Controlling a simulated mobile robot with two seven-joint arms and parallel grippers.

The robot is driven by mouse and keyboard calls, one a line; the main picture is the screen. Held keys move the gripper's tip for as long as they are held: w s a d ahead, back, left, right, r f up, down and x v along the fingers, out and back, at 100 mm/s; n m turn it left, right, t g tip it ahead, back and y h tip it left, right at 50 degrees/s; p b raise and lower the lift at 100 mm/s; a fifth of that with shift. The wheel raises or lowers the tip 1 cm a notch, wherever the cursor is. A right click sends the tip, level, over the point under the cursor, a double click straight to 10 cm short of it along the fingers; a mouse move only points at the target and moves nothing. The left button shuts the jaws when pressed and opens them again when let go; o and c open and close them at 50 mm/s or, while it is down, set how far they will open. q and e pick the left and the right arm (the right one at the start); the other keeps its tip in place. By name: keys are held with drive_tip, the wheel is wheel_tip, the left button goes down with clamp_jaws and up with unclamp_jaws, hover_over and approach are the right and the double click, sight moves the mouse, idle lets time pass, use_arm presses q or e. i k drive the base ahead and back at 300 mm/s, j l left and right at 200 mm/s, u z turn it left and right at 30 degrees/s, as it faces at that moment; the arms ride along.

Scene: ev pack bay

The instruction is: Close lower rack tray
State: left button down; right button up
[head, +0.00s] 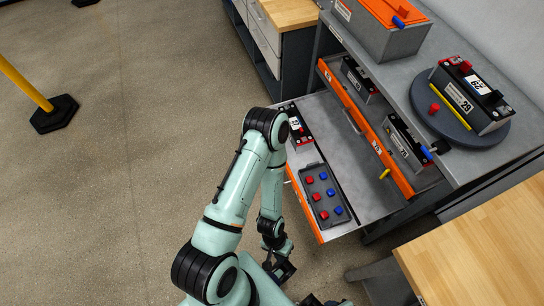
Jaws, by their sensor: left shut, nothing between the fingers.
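The lower rack tray (352,168) is pulled out from the grey rack, with its orange front edge facing my left arm. A battery module and a dark bin (323,196) of red and blue caps sit in it. My left gripper (284,272) is shut and empty. My left arm passes in front of part of the tray's front. Dark parts at the bottom edge may belong to my right gripper, but too little shows to tell its state.
An upper tray with an orange front (365,128) is also partly out, holding battery modules. A wooden table (480,250) stands at lower right.

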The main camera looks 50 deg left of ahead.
sight(369, 199)
drive_tip(key=u, duration=1.45)
drive_tip(key=i+j, duration=0.15)
drive_tip(key=j, duration=0.2)
drive_tip(key=i+j, duration=0.15)
drive_tip(key=j, duration=0.2)
drive_tip(key=i+j, duration=0.15)
drive_tip(key=j, duration=0.2)
drive_tip(key=u, duration=0.05)
